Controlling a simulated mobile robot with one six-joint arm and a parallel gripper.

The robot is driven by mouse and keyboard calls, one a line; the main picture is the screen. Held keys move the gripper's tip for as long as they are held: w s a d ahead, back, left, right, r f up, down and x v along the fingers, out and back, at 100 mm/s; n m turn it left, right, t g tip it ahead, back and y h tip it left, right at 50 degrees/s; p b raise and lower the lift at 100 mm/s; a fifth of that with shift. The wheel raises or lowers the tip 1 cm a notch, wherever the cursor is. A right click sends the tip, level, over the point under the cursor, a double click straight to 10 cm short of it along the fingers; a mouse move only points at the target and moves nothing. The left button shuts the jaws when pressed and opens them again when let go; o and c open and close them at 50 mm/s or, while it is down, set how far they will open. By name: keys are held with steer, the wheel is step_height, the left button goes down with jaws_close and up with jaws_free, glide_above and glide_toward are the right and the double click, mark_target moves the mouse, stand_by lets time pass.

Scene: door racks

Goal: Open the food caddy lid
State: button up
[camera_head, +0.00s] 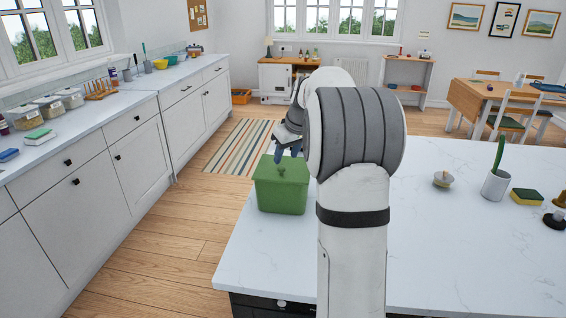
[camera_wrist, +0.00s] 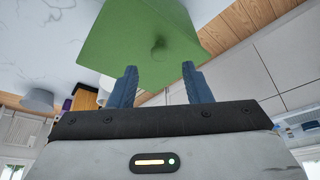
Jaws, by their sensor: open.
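The green food caddy (camera_head: 281,187) stands on the left part of the white marble-topped counter, and its lid looks shut. In the wrist view the caddy (camera_wrist: 120,40) fills the top middle, with a small round green knob (camera_wrist: 158,45) on it. My gripper (camera_head: 287,150) is at the caddy's top in the head view. In the wrist view my gripper (camera_wrist: 157,75) shows two blue fingers, apart and empty, pointing at the caddy on either side of the knob's line. Whether a finger touches the caddy is unclear. My arm hides the area right of the caddy.
The marble counter (camera_head: 460,250) holds a small bowl (camera_head: 443,179), a white pot with a green brush (camera_head: 495,185) and a yellow-green sponge (camera_head: 526,197) on the right. A long white cabinet run (camera_head: 95,185) stands across a wooden floor on the left. The counter's left edge is near the caddy.

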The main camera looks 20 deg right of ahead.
mark_target(282, 168)
steer(key=x, duration=0.5)
steer(key=shift+c, duration=0.2)
jaws_close()
stand_by(0.4)
